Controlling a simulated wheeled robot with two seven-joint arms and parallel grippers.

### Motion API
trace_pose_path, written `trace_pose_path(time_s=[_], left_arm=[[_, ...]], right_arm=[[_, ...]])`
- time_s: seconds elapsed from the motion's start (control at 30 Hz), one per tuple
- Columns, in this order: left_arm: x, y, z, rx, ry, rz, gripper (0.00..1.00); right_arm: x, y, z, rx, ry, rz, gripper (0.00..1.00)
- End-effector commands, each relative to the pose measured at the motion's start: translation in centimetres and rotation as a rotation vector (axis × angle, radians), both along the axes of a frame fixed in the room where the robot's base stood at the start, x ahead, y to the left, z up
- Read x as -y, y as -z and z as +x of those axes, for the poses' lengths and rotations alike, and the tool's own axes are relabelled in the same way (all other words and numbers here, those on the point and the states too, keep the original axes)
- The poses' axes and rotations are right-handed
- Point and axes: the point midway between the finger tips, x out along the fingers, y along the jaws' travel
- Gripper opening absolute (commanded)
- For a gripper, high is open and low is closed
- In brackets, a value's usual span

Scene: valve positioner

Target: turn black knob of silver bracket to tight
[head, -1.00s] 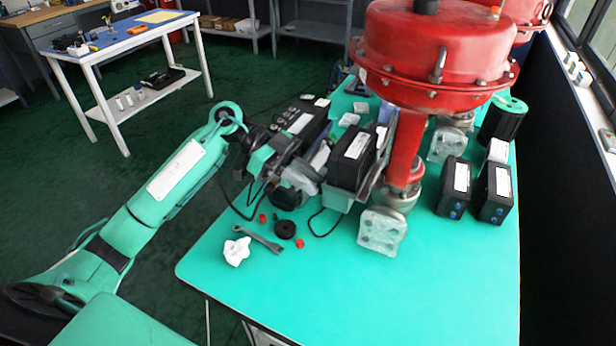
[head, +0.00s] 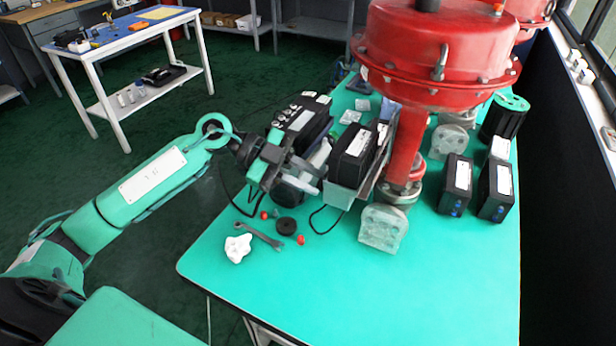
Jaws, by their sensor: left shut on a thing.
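The silver bracket (head: 374,178) stands beside the red valve's stem, behind a black positioner box (head: 353,153) with a white label. My left gripper (head: 312,178) reaches in from the left, close to the box's left side. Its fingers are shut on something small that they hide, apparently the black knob. I cannot make out the knob's own surface or how far it is turned. My right gripper is not in view.
The red valve (head: 430,60) towers behind the bracket. Black boxes (head: 455,185) stand to the right. A wrench (head: 262,236), a black disc (head: 287,226), red caps (head: 301,240) and a white crumpled cloth (head: 238,249) lie in front. The green table's front right (head: 440,285) is clear.

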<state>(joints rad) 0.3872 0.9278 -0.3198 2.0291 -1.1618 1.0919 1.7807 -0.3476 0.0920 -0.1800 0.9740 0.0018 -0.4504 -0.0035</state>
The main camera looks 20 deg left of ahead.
Motion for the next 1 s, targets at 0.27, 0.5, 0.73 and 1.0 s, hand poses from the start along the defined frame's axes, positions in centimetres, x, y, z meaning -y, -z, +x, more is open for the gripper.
trace_pose_path(time_s=[0.27, 0.5, 0.73, 1.0], left_arm=[[0.0, -0.1, 0.0, 0.012, 0.000, -0.001, 0.00], [0.0, -0.1, 0.0, 0.011, 0.000, -0.002, 0.31], [0.0, 0.0, 0.0, 0.010, 0.000, -0.001, 0.31], [-2.0, -0.5, -0.2, 0.008, -0.003, 0.002, 0.31]], right_arm=[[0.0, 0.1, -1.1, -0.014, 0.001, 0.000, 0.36], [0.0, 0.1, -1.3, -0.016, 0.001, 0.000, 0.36], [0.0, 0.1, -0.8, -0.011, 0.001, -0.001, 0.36], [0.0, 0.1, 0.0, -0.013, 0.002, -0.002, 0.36]])
